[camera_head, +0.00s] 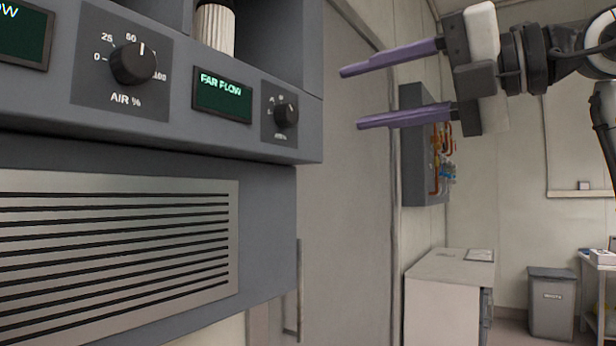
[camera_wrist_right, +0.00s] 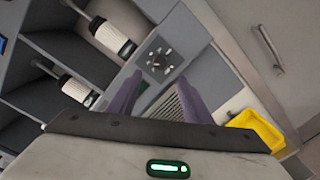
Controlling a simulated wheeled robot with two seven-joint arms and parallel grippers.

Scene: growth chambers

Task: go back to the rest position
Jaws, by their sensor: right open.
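My right gripper (camera_head: 398,92) is in the upper right of the head view, its arm coming in from the right edge. Its two purple fingers point left and stand well apart, with nothing between them. In the right wrist view the same open gripper (camera_wrist_right: 160,98) shows its purple fingers in front of the grey panel. The fingers appear clear of the small knob (camera_head: 285,114), which also shows in the wrist view (camera_wrist_right: 158,61). My left gripper is in neither view.
A grey control panel with an AIR % knob (camera_head: 134,63), FAR FLOW display (camera_head: 222,99) and vent grille (camera_head: 120,250) fills the left. White cylinders (camera_wrist_right: 110,37) sit in bays. A yellow bin (camera_wrist_right: 258,130), white cabinet (camera_head: 440,300) and grey bin (camera_head: 551,303) stand beyond.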

